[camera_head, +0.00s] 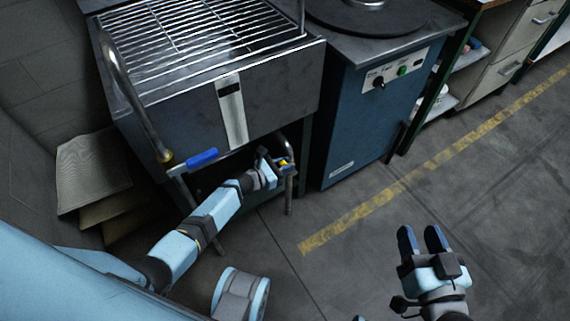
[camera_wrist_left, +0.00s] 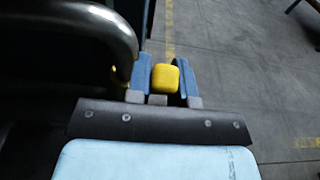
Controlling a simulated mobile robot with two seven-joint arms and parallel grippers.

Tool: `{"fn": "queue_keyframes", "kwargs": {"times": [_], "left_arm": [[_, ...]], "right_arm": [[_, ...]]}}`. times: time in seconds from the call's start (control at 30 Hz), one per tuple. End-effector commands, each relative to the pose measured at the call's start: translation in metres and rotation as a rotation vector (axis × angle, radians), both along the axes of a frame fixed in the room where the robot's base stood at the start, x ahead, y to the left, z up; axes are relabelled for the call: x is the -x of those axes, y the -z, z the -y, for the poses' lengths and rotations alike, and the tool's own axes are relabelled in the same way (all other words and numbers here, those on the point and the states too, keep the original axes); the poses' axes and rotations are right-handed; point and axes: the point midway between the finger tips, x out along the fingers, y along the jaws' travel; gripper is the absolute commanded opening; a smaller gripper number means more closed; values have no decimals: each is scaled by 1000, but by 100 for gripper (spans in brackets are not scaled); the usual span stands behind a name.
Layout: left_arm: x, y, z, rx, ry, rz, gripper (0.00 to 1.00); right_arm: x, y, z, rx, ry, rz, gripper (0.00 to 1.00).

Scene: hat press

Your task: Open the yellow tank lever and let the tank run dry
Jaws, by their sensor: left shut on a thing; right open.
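My left gripper (camera_head: 275,161) is shut on the yellow lever, below the tank's front edge. A blue lever (camera_head: 202,158) is on the pipe at the tank's left front. My right gripper (camera_head: 422,240) is open and empty over the floor at the lower right. The tank's inside under the wire rack (camera_head: 200,35) is too dark to tell any water level.
A blue cabinet (camera_head: 360,125) with knobs stands close to the right of the tank. A curved metal pipe (camera_wrist_left: 105,30) runs close to the left gripper. Flat sheets (camera_head: 92,172) lie at the left. The floor at right is clear, with a yellow line (camera_head: 400,188).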

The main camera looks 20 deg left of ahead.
Motion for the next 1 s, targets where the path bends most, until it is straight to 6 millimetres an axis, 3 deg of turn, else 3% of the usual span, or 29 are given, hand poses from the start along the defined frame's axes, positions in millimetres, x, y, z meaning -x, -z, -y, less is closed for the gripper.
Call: {"fn": "queue_keyframes", "kwargs": {"times": [0.03,0.07,0.17,0.57,0.87,1.0], "left_arm": [[0,0,0,0,0,0,0],[0,1,0,0,0,0,23],[0,0,0,0,0,0,46],[0,0,-1,2,-2,3,47],[8,15,-6,75,-1,93,47],[30,3,-24,76,-3,98,47]], "right_arm": [[0,0,0,0,0,1,47],[0,0,0,0,0,1,47],[0,-1,0,-1,0,2,47],[0,0,0,0,-2,5,47],[0,37,0,0,-1,3,47],[0,19,0,-1,0,4,47]]}}
